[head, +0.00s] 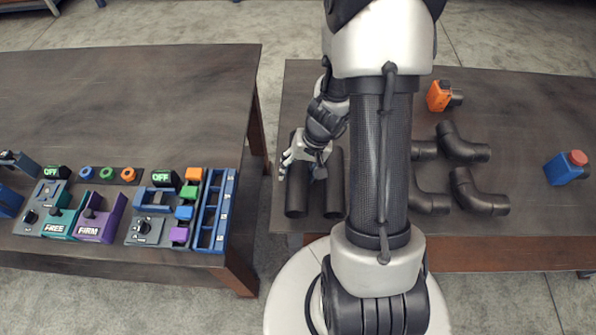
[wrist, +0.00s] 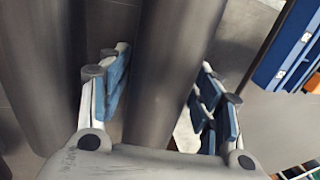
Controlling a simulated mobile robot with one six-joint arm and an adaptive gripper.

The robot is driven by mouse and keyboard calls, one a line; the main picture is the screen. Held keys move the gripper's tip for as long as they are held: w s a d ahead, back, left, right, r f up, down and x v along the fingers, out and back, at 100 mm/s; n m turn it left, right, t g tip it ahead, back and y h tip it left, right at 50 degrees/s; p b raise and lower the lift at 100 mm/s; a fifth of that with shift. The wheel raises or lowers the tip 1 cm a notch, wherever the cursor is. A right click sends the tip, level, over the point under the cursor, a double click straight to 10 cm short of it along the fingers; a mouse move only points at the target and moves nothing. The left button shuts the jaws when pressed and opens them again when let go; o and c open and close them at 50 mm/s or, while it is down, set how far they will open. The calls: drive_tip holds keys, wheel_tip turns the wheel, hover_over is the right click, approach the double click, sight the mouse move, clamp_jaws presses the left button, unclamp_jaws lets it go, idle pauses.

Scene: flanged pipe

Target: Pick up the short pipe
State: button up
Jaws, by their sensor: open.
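Two dark grey straight pipes lie side by side at the left end of the right table. The left pipe (head: 296,196) is under my gripper (head: 300,170), and the right pipe (head: 335,182) is just beside it, partly behind my arm. I cannot tell which is the short pipe, since their far ends are partly hidden. In the wrist view, my gripper (wrist: 160,88) is open, with blue-padded fingers on either side of the left pipe (wrist: 168,60). The right pipe (wrist: 42,70) is outside the fingers, at the left. Contact with the pads is unclear.
Several black pipe elbows (head: 463,143) lie right of my arm on the right table (head: 530,110). An orange block (head: 439,95) and a blue block with a red cap (head: 567,167) lie there too. The left table (head: 130,90) holds control boxes and a blue rack (head: 216,208).

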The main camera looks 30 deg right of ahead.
drive_tip(key=shift+f, duration=0.2)
drive_tip(key=shift+c, duration=0.5)
clamp_jaws()
idle(0.6)
